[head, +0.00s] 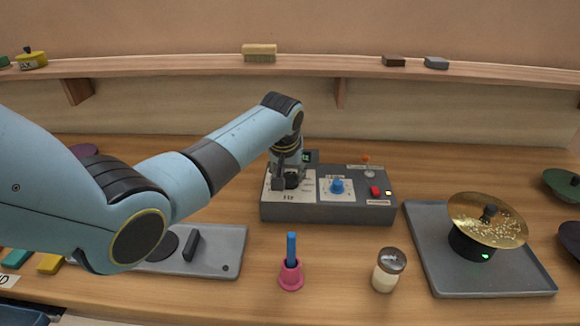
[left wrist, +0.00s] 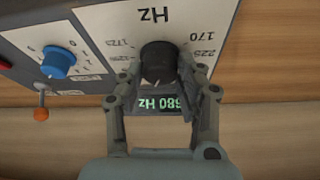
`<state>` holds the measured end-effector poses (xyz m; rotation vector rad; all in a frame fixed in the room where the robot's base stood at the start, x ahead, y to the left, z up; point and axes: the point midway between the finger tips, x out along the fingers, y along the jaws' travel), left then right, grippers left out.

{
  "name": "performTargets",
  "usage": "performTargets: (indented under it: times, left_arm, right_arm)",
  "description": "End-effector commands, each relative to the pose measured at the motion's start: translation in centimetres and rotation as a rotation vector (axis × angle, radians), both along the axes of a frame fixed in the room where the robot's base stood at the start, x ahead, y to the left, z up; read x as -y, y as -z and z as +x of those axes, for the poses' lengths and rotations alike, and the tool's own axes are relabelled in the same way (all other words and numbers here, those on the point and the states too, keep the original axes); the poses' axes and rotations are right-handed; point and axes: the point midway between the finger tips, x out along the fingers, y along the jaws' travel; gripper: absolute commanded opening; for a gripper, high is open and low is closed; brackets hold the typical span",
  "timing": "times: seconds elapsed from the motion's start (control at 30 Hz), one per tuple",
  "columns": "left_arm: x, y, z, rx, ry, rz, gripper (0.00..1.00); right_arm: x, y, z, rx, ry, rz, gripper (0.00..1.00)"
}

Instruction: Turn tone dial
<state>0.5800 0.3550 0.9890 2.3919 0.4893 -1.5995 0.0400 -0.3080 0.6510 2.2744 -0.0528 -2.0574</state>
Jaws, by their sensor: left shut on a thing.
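The tone dial is a black knob (left wrist: 158,63) on a white scale plate marked Hz, with numbers around it, on the grey control box (head: 325,214). My left gripper (head: 291,178) points down over the left part of the box. In the left wrist view its two fingers (left wrist: 160,75) are closed on the black knob from both sides. A small display (left wrist: 157,104) beside the knob glows green and reads about 680 Hz, upside down. In the head view the knob is mostly hidden by the gripper. My right gripper is not in view.
The box also carries a blue knob (head: 337,186), a red button (head: 375,190) and an orange-tipped switch (head: 366,159). A shaker (head: 389,269) and a pink holder (head: 291,275) stand in front.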

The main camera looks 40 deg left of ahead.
Motion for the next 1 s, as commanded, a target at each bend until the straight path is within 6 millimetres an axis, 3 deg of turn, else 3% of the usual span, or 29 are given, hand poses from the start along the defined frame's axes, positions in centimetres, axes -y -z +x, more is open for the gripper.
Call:
performTargets:
  times: [0.3,0.73,0.77,0.9,1.0]
  left_arm:
    - [-0.08,-0.09,0.03,0.002,0.104,0.001,0.03]
    - [-0.05,-0.02,0.05,0.002,0.116,0.000,0.03]
    - [-0.05,-0.02,0.05,0.002,0.116,0.000,0.36]
    - [-0.05,-0.03,0.05,0.002,0.116,0.001,0.55]
    - [-0.05,-0.02,0.04,0.001,0.115,0.000,0.57]
  right_arm:
    - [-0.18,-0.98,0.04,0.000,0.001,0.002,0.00]
    - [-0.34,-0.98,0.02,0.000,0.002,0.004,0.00]
    - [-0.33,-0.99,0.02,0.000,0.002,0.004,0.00]
    - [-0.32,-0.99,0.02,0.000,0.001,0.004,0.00]
    - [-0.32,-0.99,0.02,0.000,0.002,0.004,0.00]
